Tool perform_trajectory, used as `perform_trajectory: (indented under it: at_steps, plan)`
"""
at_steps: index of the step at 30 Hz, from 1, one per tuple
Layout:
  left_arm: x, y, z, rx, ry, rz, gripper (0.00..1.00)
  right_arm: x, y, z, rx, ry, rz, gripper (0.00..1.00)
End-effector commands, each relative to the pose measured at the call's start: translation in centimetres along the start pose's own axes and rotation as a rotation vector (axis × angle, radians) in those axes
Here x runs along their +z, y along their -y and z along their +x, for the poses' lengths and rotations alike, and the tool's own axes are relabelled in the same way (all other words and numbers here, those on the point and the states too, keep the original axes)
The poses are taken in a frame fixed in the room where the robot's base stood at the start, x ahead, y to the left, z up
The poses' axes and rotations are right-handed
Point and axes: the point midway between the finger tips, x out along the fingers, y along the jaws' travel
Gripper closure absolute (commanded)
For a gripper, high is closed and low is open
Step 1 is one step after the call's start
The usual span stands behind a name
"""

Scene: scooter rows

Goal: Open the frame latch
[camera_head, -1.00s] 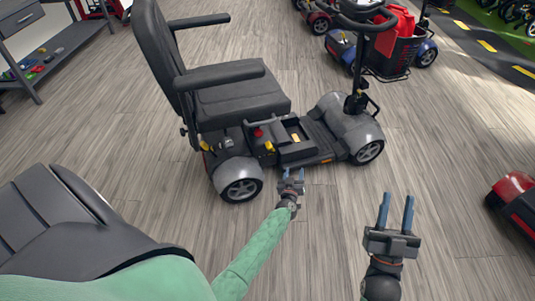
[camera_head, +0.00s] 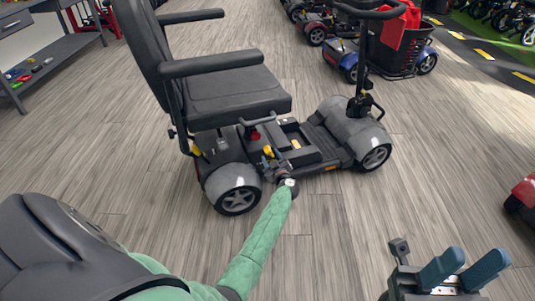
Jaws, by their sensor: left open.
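A grey scooter (camera_head: 235,92) with a black seat stands upright on the floor in front of me. Small yellow parts (camera_head: 268,151) and a red knob (camera_head: 254,135) sit on its frame behind the footwell; I cannot tell for sure which is the latch. My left gripper (camera_head: 272,160) is at the near side of the frame, right by the yellow part. It is open, its fingers small and partly hidden against the frame; contact is unclear. My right gripper (camera_head: 464,268) is open and empty above the floor at the bottom right, away from the scooter.
A grey workbench (camera_head: 55,55) with small items on its lower shelf stands at the upper left. A blue scooter with a red load (camera_head: 395,45) stands behind. A red vehicle (camera_head: 525,190) is at the right edge. The floor between is clear.

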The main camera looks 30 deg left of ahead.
Motion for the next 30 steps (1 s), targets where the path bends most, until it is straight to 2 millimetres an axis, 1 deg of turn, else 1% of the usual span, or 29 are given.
perform_trajectory:
  at_steps: [1,3,9,13,21,22,26,27,29,30]
  plan:
    - [0.3,0.1,0.8,0.001,-0.001,0.001,0.51,0.1,0.1,-0.7,-0.004,0.004,-0.002,0.64]
    - [0.2,0.1,1.9,0.002,-0.002,0.002,0.51,0.1,0.1,-1.1,-0.009,0.009,-0.004,0.64]
    - [0.2,0.0,4.1,0.002,0.0,0.002,0.51,0.3,0.3,-1.9,-0.022,0.022,-0.01,0.64]
    - [0.2,0.0,4.7,0.002,0.001,0.002,0.51,0.4,0.4,-2.1,-0.026,0.027,-0.012,0.64]
    - [0.1,0.0,4.8,0.002,0.001,0.002,0.51,0.4,0.4,-2.2,-0.025,0.03,-0.013,0.64]
    - [0.1,0.0,4.8,0.002,0.001,0.001,0.53,0.4,0.4,-2.2,-0.025,0.03,-0.013,0.64]
    - [0.1,0.0,4.8,0.002,0.001,0.001,0.78,0.4,0.4,-2.2,-0.025,0.03,-0.013,0.64]
    - [0.1,0.0,4.8,0.002,0.001,0.001,0.86,0.4,0.4,-2.2,-0.025,0.03,-0.013,0.64]
    - [0.1,0.0,4.8,0.002,0.001,0.001,0.98,0.4,0.4,-2.2,-0.025,0.029,-0.013,0.64]
    - [0.1,0.0,4.8,0.002,0.001,0.001,1.0,0.4,0.4,-2.2,-0.025,0.029,-0.013,0.64]
